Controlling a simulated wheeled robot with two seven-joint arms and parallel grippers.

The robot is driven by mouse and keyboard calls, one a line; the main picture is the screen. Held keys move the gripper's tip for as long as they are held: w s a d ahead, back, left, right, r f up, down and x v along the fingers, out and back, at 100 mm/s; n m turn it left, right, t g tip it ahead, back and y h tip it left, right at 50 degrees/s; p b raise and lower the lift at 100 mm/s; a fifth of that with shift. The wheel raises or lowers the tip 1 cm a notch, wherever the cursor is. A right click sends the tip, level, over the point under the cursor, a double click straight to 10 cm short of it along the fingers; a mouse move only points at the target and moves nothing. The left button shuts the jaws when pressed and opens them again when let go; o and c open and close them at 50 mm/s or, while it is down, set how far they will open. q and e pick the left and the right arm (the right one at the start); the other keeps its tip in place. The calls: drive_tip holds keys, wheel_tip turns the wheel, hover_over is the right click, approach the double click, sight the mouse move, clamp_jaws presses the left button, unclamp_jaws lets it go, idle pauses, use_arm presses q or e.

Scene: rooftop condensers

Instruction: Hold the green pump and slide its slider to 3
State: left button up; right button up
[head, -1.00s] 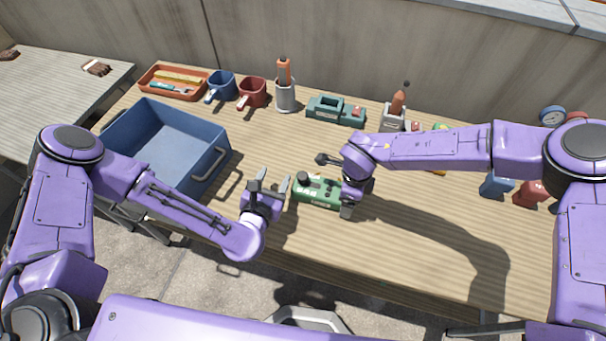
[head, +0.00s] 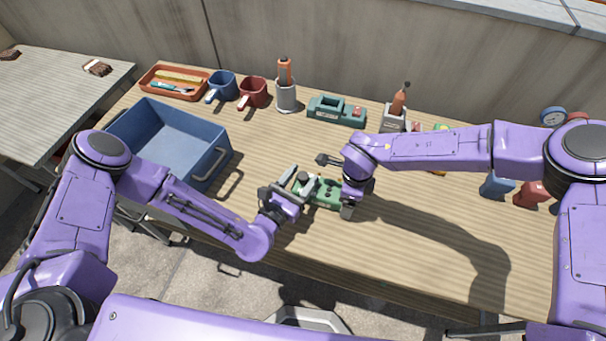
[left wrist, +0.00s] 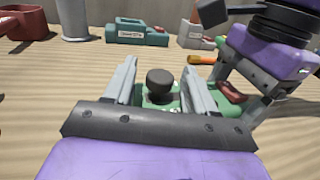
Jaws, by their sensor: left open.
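The green pump (head: 322,196) lies near the front middle of the table, with a dark round knob (left wrist: 160,80) on its top. My left gripper (head: 291,181) is open at the pump's left end. In the left wrist view its two fingers stand on either side of the knob, with gaps between. My right gripper (head: 348,205) is at the pump's right end; in the left wrist view its fingers (left wrist: 243,85) sit around that end, by a red part, and look shut on it. The slider's scale marks cannot be read.
A blue bin (head: 168,147) stands at the left. The table's front right is clear.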

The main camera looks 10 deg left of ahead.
sight(317, 186)
use_arm(q)
drive_tip(key=shift+w+d, duration=0.3)
drive_tip(key=shift+w, duration=0.25)
clamp_jaws()
drive_tip(key=shift+s+d, duration=0.2)
drive_tip(key=shift+d, duration=0.75)
drive_tip(key=shift+s+d, duration=0.15)
drive_tip(key=shift+d, duration=0.8)
unclamp_jaws()
drive_tip(key=shift+a, duration=0.1)
drive_tip(key=v, duration=1.2)
use_arm(e)
drive_tip(key=o, duration=1.4)
